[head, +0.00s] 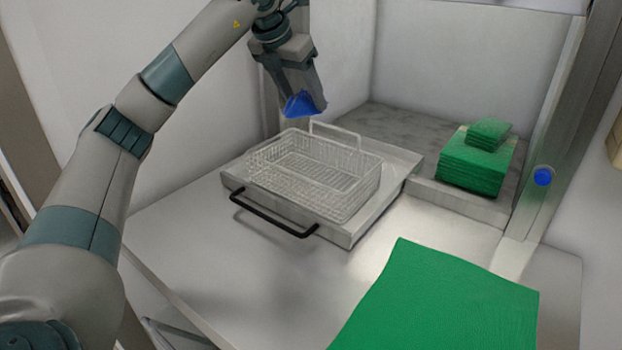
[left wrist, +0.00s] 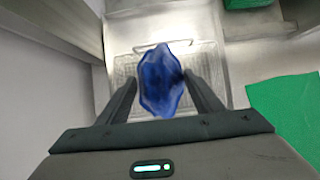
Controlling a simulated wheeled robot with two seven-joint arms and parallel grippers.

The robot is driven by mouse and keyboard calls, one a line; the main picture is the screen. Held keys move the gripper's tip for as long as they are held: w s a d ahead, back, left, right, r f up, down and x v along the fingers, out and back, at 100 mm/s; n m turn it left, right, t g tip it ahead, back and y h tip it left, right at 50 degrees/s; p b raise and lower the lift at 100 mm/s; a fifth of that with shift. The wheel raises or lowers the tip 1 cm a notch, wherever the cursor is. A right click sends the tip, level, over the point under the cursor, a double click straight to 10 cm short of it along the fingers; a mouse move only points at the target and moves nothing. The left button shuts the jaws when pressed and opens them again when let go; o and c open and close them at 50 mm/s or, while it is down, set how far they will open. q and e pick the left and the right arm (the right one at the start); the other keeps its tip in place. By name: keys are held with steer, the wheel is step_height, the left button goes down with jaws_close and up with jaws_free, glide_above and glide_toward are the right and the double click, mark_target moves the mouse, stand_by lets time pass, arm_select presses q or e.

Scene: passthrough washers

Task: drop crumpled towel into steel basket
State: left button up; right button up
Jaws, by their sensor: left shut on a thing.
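The crumpled towel is blue (head: 304,105) and hangs in my left gripper (head: 303,92), which is shut on it. In the left wrist view the towel (left wrist: 161,82) sits between the two fingers. The steel basket (head: 318,180) is an empty wire basket with a raised handle at its back. The gripper and towel are above the back left part of the basket in the head view, clear of it. In the left wrist view the basket (left wrist: 127,68) lies beyond the towel, partly hidden by it and the fingers. My right gripper is not in view.
The basket rests on a metal tray (head: 350,232) with a black bar handle (head: 270,215) at its front. A stack of folded green cloths (head: 475,165) stands at the back right. A green cloth (head: 445,295) lies at the front right. A steel post (head: 560,130) stands at the right.

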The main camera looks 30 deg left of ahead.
arm_select(q)
steer(key=shift+f+b, duration=0.85)
steer(key=shift+f, duration=0.7)
steer(key=o, duration=1.2)
